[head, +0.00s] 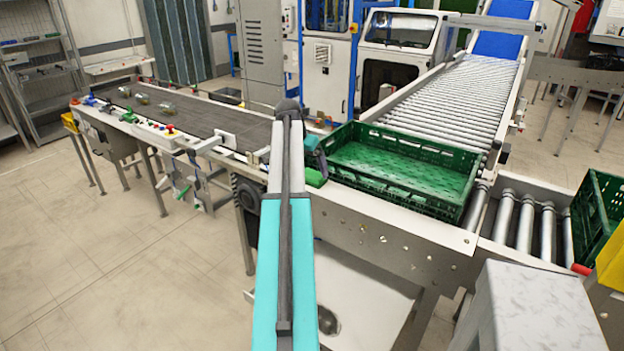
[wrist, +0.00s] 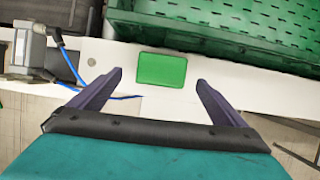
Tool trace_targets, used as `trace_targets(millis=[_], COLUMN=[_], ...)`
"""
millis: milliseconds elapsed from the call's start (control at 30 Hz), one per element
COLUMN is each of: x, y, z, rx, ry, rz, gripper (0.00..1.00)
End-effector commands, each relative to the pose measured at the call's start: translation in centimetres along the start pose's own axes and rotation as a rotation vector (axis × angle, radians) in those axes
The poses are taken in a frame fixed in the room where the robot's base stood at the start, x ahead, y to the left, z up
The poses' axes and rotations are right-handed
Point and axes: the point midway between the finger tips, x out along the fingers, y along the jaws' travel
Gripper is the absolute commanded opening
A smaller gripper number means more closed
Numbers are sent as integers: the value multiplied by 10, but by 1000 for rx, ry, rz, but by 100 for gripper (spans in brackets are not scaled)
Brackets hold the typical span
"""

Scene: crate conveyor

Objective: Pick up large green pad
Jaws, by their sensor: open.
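The large green pad (wrist: 162,70) is a flat bright-green rectangle on the pale conveyor frame, in the upper middle of the wrist view. In the head view the green pad (head: 316,178) shows beside the near left corner of the green crate, partly hidden by my arm. My gripper (wrist: 160,77) is open and empty, with one dark finger on each side of the pad in the picture. The fingertips appear level with the pad's lower part, and I cannot tell their height above it.
The green crate (head: 447,207) stands close behind the pad. A grey sensor box (wrist: 27,47) with a blue cable is at left in the wrist view. A dark belt (head: 215,122) runs left, and rollers (head: 455,90) run to the back right. Another green crate (head: 597,213) is at far right.

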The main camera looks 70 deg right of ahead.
Motion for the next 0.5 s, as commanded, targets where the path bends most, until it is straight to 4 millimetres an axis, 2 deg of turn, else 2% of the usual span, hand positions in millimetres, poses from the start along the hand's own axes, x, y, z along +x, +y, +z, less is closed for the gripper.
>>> trace_targets(millis=[500], x=[44], y=[-3], z=[2], rx=[0], ry=[2], rz=[-1], gripper=[96])
